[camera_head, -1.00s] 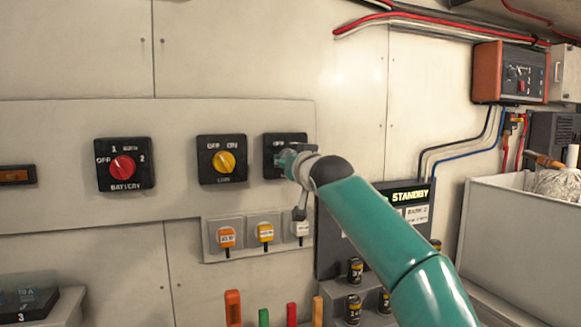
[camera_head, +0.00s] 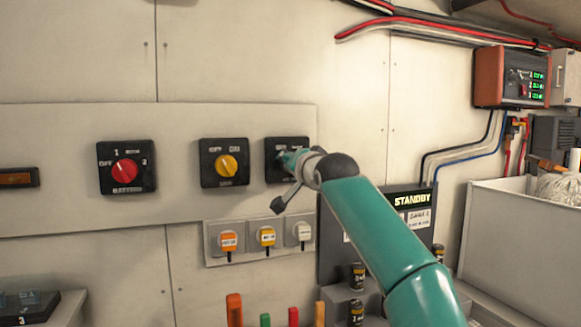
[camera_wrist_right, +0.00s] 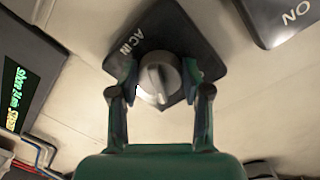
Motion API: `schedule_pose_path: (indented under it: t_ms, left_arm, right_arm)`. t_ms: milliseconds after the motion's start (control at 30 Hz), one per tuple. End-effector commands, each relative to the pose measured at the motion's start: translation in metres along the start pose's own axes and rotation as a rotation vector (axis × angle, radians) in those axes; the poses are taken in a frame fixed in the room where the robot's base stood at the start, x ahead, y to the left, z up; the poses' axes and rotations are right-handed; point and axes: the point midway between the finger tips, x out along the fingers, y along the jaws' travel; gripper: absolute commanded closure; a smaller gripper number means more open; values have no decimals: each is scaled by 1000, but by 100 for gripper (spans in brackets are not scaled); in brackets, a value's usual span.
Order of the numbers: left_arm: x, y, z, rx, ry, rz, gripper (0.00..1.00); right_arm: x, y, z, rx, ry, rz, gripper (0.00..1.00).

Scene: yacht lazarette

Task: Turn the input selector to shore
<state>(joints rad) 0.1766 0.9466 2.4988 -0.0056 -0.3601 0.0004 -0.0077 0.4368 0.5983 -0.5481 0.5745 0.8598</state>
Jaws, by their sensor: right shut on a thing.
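The input selector (camera_head: 302,174), a black square plate, is the rightmost of three switches on the wall panel, largely hidden behind my right gripper (camera_head: 286,160) in the head view. In the right wrist view its plate (camera_wrist_right: 150,30) reads "AC IN" and appears tilted. Its round grey knob (camera_wrist_right: 160,80) has a raised ridge and sits between the two fingers of my right gripper (camera_wrist_right: 160,74), which is shut on it. The knob's set position cannot be read, as other labels are hidden. My left gripper is not in view.
A red battery switch (camera_head: 125,170) and a yellow-knobbed switch (camera_head: 225,163) are to the left. Several tagged sockets (camera_head: 266,237) sit below. A red-framed meter (camera_head: 511,78) and a white bin (camera_head: 515,235) are at right.

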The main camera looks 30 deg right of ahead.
Motion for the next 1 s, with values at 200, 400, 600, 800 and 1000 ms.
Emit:
schedule_pose_path:
  t_ms: [200,400,600,800,1000]
  left_arm:
    - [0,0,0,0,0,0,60]
    - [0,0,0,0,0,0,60]
    - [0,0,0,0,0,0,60]
    - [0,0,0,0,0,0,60]
    - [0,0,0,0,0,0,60]
  right_arm:
    - [0,0,-1,7,2,-1,87]
    - [0,0,-1,6,2,-1,42]
    - [0,0,-1,5,1,0,27]
    - [0,0,-1,4,1,0,27]
    - [-6,0,-2,4,2,0,27]
